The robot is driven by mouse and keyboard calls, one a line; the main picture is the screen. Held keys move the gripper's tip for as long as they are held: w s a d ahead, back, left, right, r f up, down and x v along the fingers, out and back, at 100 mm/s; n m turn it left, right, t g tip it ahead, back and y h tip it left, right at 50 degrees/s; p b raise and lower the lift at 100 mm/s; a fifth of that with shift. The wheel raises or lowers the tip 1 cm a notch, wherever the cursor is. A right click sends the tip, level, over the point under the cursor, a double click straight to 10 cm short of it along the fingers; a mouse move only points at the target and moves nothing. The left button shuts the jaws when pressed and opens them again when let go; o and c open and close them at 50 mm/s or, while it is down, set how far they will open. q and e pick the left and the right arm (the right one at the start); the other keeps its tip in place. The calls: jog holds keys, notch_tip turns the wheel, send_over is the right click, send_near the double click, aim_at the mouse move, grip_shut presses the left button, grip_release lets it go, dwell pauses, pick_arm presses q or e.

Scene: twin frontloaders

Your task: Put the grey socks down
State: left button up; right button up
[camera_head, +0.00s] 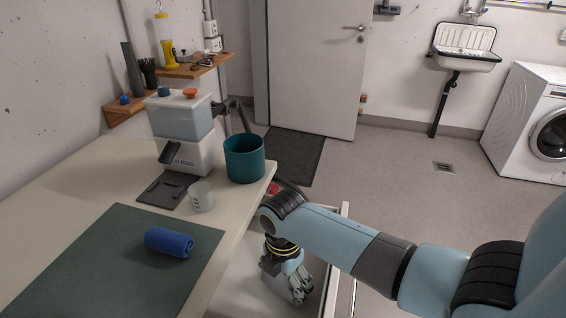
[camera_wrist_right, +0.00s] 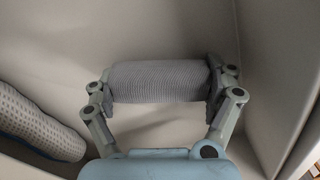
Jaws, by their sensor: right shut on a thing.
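The grey socks (camera_wrist_right: 160,82) are a ribbed grey roll, seen in the right wrist view. My right gripper (camera_wrist_right: 160,85) is shut on the roll, one finger at each end. The roll is inside a pale open drawer (camera_wrist_right: 197,31); I cannot tell if it touches the drawer floor. In the head view my right gripper (camera_head: 298,287) points down into this drawer at the bench's right side, and the socks are hard to make out there. My left gripper is not in view.
A dotted pale roll (camera_wrist_right: 35,125) lies left of my gripper in the drawer. On the bench are a green mat (camera_head: 95,255) with a blue roll (camera_head: 169,242), a white cup (camera_head: 201,196), a teal bin (camera_head: 244,160) and a dispenser (camera_head: 183,130). Open floor lies beyond.

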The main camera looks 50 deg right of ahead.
aim_at(284, 277)
jog(key=o, duration=1)
jog(key=shift+c, duration=0.2)
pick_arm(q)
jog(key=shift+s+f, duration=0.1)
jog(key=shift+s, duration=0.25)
pick_arm(e)
jog(key=shift+r, duration=0.15)
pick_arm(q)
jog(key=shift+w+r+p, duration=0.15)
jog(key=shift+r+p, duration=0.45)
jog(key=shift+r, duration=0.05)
pick_arm(e)
notch_tip(284, 277, up, 12)
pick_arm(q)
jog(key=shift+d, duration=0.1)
pick_arm(e)
jog(key=shift+s, duration=0.1)
